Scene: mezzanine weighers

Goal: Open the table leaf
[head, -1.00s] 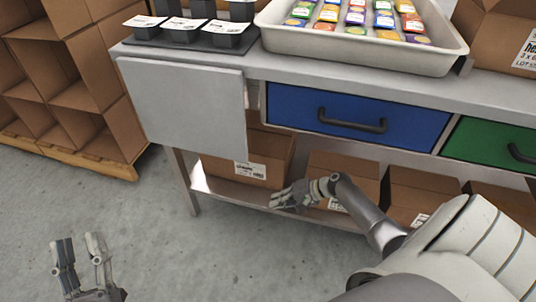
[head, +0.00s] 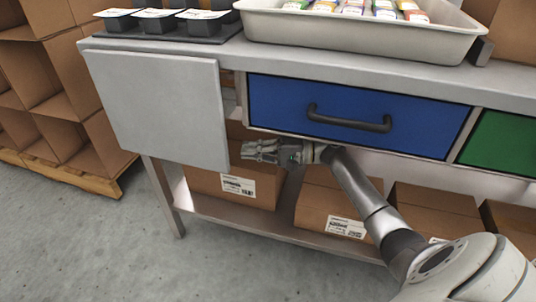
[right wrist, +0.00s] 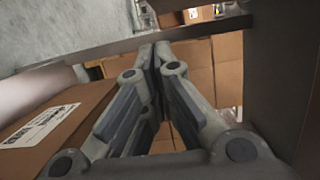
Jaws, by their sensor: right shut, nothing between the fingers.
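The table leaf (head: 158,105) is a light grey panel hanging down at the left end of the workbench, below the bench top (head: 300,65). My right gripper (head: 250,150) is just right of the leaf's lower right edge, under the bench and below the blue drawer. Its fingers point left toward the leaf; whether they touch it I cannot tell. In the right wrist view the fingers (right wrist: 155,55) are closed together with nothing between them. My left gripper is out of view.
A blue drawer (head: 285,105) with a dark handle and a green drawer (head: 500,140) sit under the bench top. Cardboard boxes (head: 330,205) stand on the lower shelf (head: 270,222). A white tray (head: 350,35) and black containers (head: 155,24) are on top. Floor at lower left is clear.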

